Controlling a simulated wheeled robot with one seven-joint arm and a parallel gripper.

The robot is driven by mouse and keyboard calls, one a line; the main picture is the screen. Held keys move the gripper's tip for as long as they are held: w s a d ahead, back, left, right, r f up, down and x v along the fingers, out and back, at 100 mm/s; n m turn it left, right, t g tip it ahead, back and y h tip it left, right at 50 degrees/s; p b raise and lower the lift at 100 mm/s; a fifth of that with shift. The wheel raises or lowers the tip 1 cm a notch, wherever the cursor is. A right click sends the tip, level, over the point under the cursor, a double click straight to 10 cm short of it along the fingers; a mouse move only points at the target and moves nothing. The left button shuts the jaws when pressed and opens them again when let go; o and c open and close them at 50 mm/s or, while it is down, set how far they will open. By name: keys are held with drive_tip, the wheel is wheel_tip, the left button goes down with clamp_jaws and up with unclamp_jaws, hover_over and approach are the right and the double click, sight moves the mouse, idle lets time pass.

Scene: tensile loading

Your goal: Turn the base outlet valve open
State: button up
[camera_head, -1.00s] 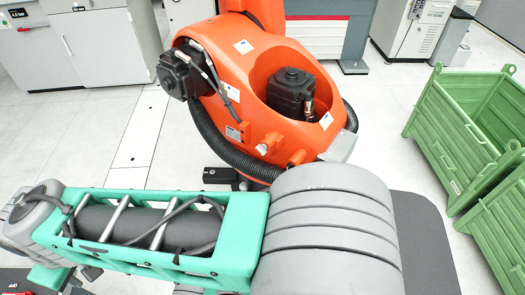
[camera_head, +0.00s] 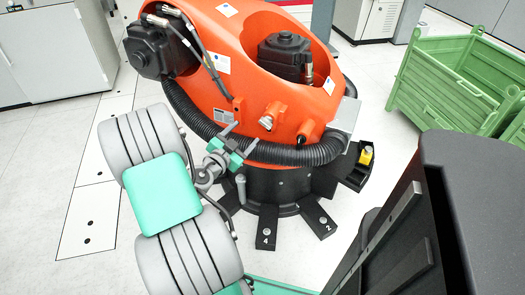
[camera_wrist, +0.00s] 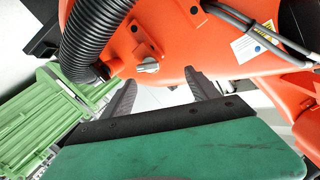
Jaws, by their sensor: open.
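No part in view is clearly marked as the base outlet valve. A small silver fitting (camera_head: 268,121) sticks out low on the front of the orange robot arm (camera_head: 225,85), above a black ribbed hose. It also shows in the wrist view (camera_wrist: 148,66), above the space between my fingers. I cannot tell whether it is the valve. My gripper (camera_head: 241,138) is in front of the orange arm, left of the fitting. In the wrist view my gripper (camera_wrist: 162,92) has its two dark fingers spread, with nothing between them.
The black ribbed hose (camera_head: 230,138) curves around the orange arm close to my gripper. The black base (camera_head: 275,195) below has numbered feet, and a yellow item (camera_head: 366,155) sits on its right. Green bins (camera_head: 455,85) stand at the right. Pale floor is clear at the left.

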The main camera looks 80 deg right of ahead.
sight(264, 126)
drive_tip(key=shift+h, duration=0.9)
drive_tip(key=s+d+f, duration=0.1)
drive_tip(key=d, duration=0.2)
drive_tip(key=s+d, duration=0.2)
drive_tip(key=d, duration=0.1)
drive_tip(key=s+d+f, duration=0.1)
drive_tip(key=d, duration=0.2)
drive_tip(key=shift+s+f, duration=0.2)
drive_tip(key=shift+f, duration=0.1)
drive_tip(key=c, duration=1.4)
